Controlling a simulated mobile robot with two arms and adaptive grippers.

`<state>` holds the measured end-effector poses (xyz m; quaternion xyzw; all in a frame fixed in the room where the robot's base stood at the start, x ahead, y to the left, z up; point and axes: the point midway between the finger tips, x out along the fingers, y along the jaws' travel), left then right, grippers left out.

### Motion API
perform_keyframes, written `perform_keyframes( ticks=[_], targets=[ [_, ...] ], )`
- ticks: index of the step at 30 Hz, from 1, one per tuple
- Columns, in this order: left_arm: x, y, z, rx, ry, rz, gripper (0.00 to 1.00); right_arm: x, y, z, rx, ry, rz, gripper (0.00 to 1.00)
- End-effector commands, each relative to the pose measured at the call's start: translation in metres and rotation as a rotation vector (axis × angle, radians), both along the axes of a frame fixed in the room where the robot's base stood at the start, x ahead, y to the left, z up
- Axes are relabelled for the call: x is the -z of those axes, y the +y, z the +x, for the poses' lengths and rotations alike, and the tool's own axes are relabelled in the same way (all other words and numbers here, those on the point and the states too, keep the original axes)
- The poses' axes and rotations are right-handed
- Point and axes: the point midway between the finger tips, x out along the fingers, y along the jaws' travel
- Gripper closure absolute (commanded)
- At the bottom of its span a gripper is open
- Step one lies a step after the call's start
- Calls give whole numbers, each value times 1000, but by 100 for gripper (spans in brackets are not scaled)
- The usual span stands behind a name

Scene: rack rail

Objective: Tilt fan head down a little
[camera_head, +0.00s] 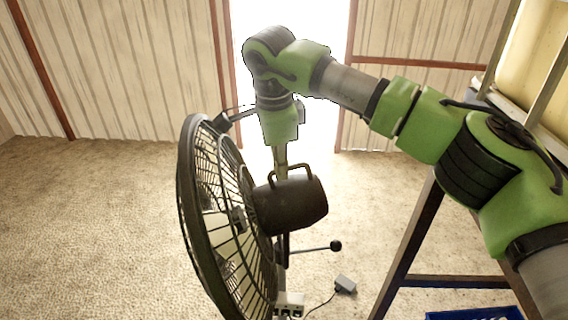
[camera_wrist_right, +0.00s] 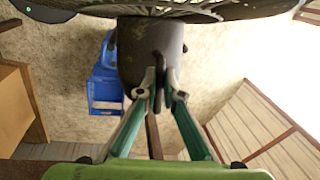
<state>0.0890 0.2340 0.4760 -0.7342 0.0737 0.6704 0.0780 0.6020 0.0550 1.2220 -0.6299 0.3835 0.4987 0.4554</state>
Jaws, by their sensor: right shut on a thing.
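The fan head stands in the middle of the head view, with its round black wire cage (camera_head: 190,190) facing left and its dark motor housing (camera_head: 300,203) behind it. A handle (camera_head: 300,168) stands up from the top of the housing. My right gripper (camera_head: 281,172) comes down from above onto the handle. In the right wrist view the fingertips of my right gripper (camera_wrist_right: 163,92) are closed around the handle (camera_wrist_right: 159,76), with the motor housing (camera_wrist_right: 140,50) just beyond. A lever with a black knob (camera_head: 335,246) sticks out below the housing. My left gripper does not show.
A grey adapter (camera_head: 345,284) with a cord lies near the fan's base. A dark metal frame (camera_head: 412,240) stands at the right, with a blue crate (camera_head: 475,314) at the bottom edge. Blue crates (camera_wrist_right: 104,88) also show in the right wrist view. The floor at left is clear.

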Motion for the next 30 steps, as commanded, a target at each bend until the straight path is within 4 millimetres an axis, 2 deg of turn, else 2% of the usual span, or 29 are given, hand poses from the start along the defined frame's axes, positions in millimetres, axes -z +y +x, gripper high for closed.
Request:
perform_keyframes(
  ticks=[2,5,17,20,30],
  targets=[
    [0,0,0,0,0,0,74,0,1,0,-3,1,2,100],
    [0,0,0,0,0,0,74,0,1,0,-3,1,2,75],
    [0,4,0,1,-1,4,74,-4,0,-1,-1,0,3,75],
    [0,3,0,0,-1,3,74,-15,1,-2,-1,-3,4,75],
    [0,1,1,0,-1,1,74,-84,4,-17,-1,-3,3,75]
  ],
)
